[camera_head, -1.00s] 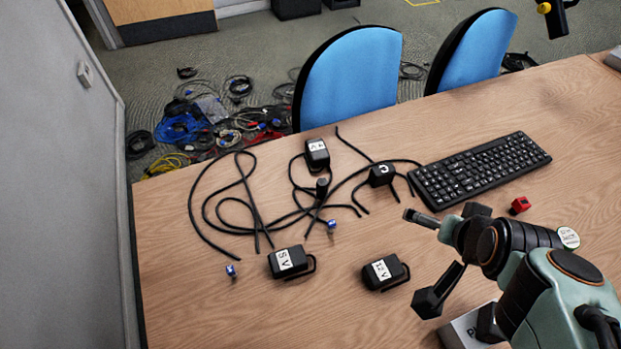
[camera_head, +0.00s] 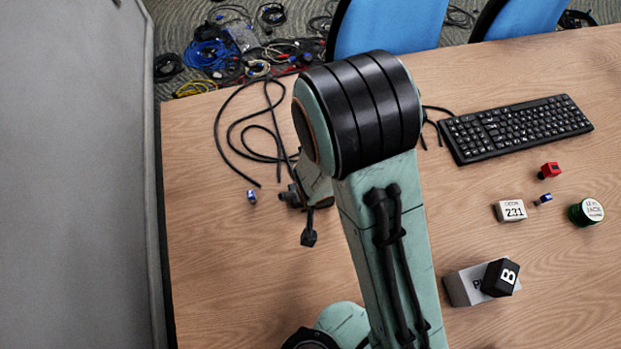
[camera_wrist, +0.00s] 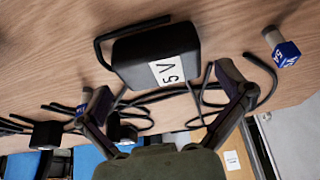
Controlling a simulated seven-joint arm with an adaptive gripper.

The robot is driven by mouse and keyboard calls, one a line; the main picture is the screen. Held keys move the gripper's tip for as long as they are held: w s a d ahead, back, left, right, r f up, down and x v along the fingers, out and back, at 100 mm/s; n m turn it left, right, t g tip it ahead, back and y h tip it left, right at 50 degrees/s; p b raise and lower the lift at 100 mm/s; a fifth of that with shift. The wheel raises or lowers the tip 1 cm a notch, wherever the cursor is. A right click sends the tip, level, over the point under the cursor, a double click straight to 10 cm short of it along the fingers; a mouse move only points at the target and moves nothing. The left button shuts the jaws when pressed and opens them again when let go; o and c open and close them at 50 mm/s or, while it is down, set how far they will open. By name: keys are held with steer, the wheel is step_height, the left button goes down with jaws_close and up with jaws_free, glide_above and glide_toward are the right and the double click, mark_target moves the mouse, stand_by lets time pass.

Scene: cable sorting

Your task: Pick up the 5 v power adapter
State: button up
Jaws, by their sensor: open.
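The 5 V power adapter (camera_wrist: 155,55) is a black block with a white "5V" label and a black cable. In the wrist view it lies on the table just beyond my fingertips. My gripper (camera_wrist: 167,92) is open, with one finger to each side of the adapter's near end and nothing held. In the head view my gripper (camera_head: 308,212) is low over the table at the left. I cannot make out the adapter there, as my arm and gripper cover that area.
A small blue connector (camera_head: 252,196) lies left of my gripper; a blue-ended plug (camera_wrist: 285,53) shows in the wrist view. Black cables (camera_head: 250,135) lie behind. A keyboard (camera_head: 515,128), a red block (camera_head: 549,170) and a grey box (camera_head: 464,286) with a black block (camera_head: 500,277) stand right.

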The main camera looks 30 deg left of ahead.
steer(key=shift+x, duration=1.05)
steer(key=c, duration=1)
